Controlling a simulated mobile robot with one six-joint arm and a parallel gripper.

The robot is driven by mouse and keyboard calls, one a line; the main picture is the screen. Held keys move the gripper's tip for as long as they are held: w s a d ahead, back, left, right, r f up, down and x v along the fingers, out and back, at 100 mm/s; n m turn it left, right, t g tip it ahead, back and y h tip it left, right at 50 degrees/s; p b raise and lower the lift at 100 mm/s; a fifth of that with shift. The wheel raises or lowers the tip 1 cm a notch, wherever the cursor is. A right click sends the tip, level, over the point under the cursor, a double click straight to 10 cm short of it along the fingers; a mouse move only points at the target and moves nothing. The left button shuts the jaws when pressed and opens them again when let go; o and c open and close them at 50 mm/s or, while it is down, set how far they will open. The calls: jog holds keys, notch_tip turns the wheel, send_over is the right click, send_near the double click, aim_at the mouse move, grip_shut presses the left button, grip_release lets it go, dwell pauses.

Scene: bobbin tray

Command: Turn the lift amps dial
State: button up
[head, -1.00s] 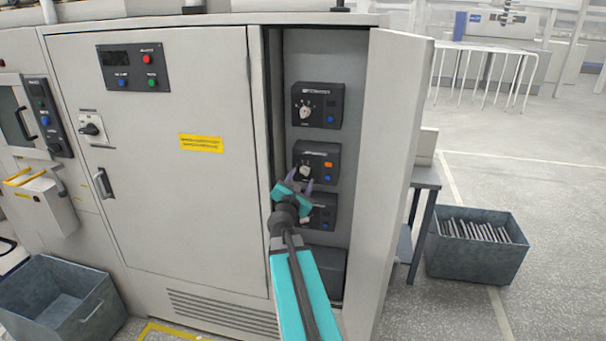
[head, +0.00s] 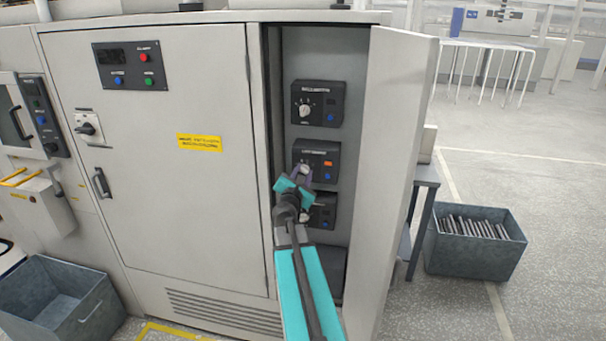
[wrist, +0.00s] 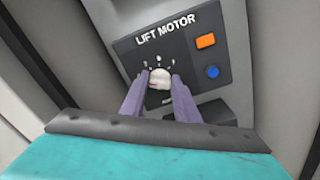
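The lift motor module (head: 317,151) is a dark box, the second one down in the open cabinet bay. Its label reads "LIFT MOTOR" in the wrist view (wrist: 205,68). Its dial (wrist: 160,79) is a round, pale knob with white marks above it. My gripper (wrist: 160,80) has its two purple fingers on either side of the dial, seemingly touching it, and looks shut on it. In the head view my gripper (head: 304,171) is at the module's face and partly covers the dial. The lettering under the dial is mostly hidden.
An orange button (wrist: 206,41) and a blue button (wrist: 213,72) sit right of the dial. Similar modules are above (head: 330,88) and below (head: 324,211). The open cabinet door (head: 388,150) stands close on the right, and the cabinet's closed front (head: 200,200) is on the left.

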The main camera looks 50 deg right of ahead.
jog(key=shift+f+m+b, duration=0.15)
jog(key=shift+m+b, duration=0.35)
jog(key=shift+b, duration=0.5)
jog(key=shift+c, duration=0.2)
jog(key=shift+f+m+b, duration=0.1)
jog(key=shift+m+b, duration=0.7)
jog(key=shift+b, duration=0.45)
jog(key=m+b, duration=0.2)
jog(key=b, duration=0.1)
jog(key=shift+s+m+b, duration=0.1)
jog(key=shift+m+b, duration=0.2)
jog(key=shift+b, duration=0.05)
jog(key=m+b, duration=0.7)
jog(key=b, duration=0.2)
jog(key=shift+f+b, duration=0.15)
jog(key=shift+b, duration=0.2)
jog(key=shift+m+b, duration=5.9)
jog(key=shift+b, duration=1.65)
